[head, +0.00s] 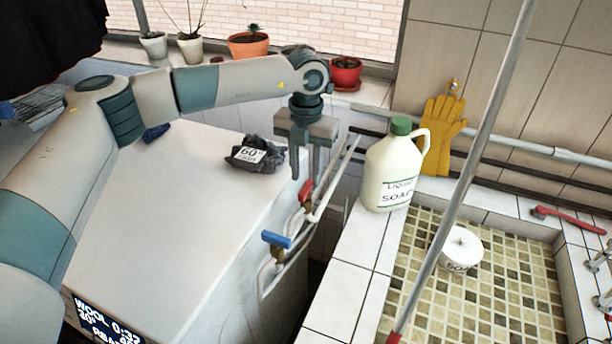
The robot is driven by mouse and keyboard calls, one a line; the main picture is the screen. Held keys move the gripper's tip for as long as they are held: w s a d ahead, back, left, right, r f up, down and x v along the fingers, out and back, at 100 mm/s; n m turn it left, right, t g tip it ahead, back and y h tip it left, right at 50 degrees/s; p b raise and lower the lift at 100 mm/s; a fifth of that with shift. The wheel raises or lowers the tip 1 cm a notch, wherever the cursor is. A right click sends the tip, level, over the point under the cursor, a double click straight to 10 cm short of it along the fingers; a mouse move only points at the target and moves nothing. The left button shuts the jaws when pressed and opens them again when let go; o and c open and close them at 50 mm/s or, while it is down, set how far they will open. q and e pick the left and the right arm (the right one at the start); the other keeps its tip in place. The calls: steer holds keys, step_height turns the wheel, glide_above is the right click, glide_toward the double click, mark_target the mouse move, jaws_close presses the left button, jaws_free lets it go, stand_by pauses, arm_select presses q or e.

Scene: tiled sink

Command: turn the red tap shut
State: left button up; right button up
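The red tap (306,190) has a small red lever handle on a pale pipe, beside the right side of the white machine. My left gripper (306,172) points down just above the red tap, with its two fingers apart and nothing seen between them. The fingertips appear close to the red handle; whether they touch it I cannot tell. My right gripper is not in view.
A blue tap (276,239) sits nearer on similar pipework. A dark bag with a label (257,154) lies on the white machine (170,220). A soap jug (391,170) stands on the tiled ledge to the right. A long pole (480,145) crosses the sink.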

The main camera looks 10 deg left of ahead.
mark_target(306, 187)
arm_select(q)
steer(key=shift+f+p, duration=0.45)
steer(key=shift+f, duration=1.35)
jaws_close()
